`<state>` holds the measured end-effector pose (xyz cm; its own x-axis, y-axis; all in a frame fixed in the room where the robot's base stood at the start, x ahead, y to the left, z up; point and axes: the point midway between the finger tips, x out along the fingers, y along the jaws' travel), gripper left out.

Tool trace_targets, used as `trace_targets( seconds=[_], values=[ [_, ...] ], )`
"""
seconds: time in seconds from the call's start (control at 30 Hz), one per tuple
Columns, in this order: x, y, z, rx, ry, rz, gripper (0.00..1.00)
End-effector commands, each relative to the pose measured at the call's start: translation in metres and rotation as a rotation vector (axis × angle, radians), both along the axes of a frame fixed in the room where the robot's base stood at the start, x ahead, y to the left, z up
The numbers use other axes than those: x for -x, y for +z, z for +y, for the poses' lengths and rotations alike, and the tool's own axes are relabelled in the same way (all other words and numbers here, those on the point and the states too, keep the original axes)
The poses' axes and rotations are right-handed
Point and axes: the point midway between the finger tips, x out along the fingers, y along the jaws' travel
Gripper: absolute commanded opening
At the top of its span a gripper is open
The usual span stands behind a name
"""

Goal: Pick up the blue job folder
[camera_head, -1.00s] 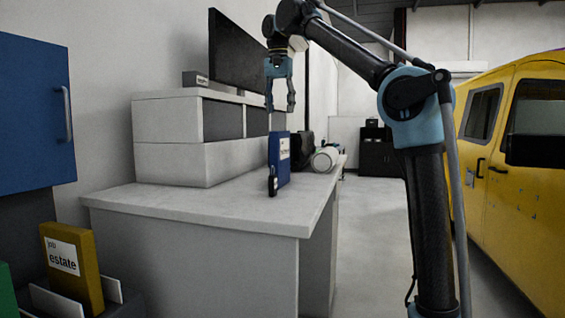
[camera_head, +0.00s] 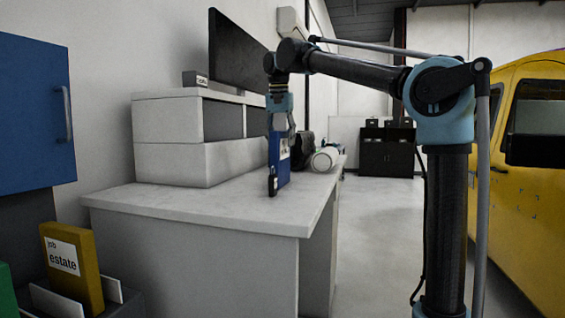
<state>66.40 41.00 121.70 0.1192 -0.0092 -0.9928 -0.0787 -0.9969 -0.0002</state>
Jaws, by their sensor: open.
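The blue job folder (camera_head: 278,166) stands upright on the white desk (camera_head: 190,207), near its right side, with a white label on its face. My gripper (camera_head: 281,133) points straight down from above with its fingers at the folder's upper part. The fingers are open and reach down around or beside the folder's top; I cannot tell whether they touch it. The near finger covers part of the label.
A white drawer unit (camera_head: 168,138) and a dark monitor (camera_head: 237,52) stand to the left. A white cylinder (camera_head: 325,159) lies behind the folder on the right. A yellow folder (camera_head: 72,268) stands in a rack at lower left. A yellow vehicle (camera_head: 535,200) is at right.

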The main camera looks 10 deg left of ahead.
Motion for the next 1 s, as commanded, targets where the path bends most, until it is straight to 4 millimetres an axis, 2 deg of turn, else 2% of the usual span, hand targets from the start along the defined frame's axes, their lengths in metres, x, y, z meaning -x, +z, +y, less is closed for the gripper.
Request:
trace_targets(
  seconds=[0.2, 0.5, 0.7, 0.73, 1.0],
  values=[
    [-0.003, -0.024, 0.000, 0.000, 0.000, 0.000, 0.48],
    [-0.003, -0.027, 0.000, 0.000, 0.000, 0.000, 0.48],
    [-0.003, -0.027, 0.000, 0.000, 0.000, 0.000, 0.03],
    [-0.003, -0.027, 0.000, 0.000, 0.000, 0.000, 0.00],
    [-0.003, -0.026, 0.000, 0.000, 0.000, 0.000, 0.00]
  ],
)
